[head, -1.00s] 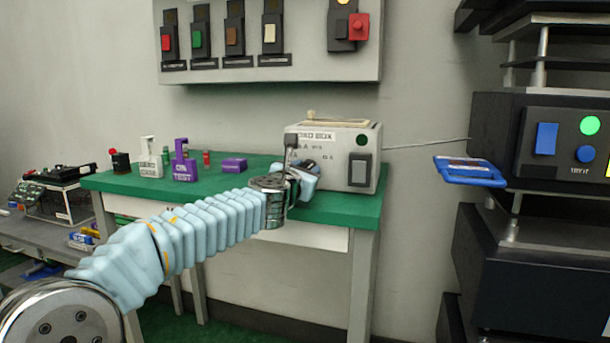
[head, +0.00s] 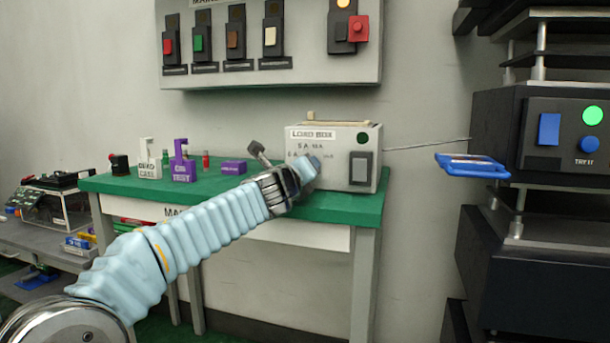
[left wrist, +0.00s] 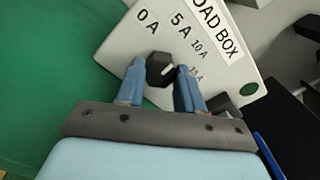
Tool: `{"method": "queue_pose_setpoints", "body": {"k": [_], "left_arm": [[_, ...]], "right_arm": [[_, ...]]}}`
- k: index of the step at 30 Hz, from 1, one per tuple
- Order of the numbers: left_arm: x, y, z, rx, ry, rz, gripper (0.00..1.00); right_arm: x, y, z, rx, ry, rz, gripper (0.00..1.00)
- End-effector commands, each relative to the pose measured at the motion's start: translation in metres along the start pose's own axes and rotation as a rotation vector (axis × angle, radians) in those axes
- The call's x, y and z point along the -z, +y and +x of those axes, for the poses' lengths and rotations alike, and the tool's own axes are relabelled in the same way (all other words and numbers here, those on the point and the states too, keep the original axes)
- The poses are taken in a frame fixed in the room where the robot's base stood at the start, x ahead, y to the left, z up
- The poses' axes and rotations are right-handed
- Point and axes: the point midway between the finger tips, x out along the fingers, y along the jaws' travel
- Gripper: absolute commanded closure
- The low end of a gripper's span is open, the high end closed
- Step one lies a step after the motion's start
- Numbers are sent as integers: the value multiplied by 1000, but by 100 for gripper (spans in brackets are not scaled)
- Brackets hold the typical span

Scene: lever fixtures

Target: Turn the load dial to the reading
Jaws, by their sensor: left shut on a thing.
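The load box (head: 331,171) is a pale box on the green table. Its face shows 0 A, 5 A, 10 A and 15 A marks in the left wrist view (left wrist: 222,68). The load dial (left wrist: 159,70) is a black knob with a white pointer line, which points right, roughly toward the 10 A and 15 A marks; I cannot tell the exact reading. My left gripper (left wrist: 159,80) is shut on the dial, one blue finger on each side. In the head view my left gripper (head: 310,170) hides the dial. My right gripper is not in view.
The green table (head: 225,205) also holds a white fixture (head: 150,165), a purple fixture (head: 183,168) and a purple block (head: 233,167) left of the box. A black switch (head: 360,168) sits on the box face. A blue tray-like piece (head: 472,167) juts out at right.

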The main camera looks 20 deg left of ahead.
Motion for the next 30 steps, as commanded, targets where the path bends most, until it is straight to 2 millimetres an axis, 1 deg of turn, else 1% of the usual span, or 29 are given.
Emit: {"method": "queue_pose_setpoints", "body": {"k": [6,12,19,30], "left_arm": [[1,1,0,0,-1,-132,94],[0,1,0,0,-1,-204,94],[0,1,0,-1,-1,-237,94],[-1,1,0,-1,-1,-238,94]], "right_arm": [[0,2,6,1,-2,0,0],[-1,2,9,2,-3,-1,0],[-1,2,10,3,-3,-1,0],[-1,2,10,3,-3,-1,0]]}}
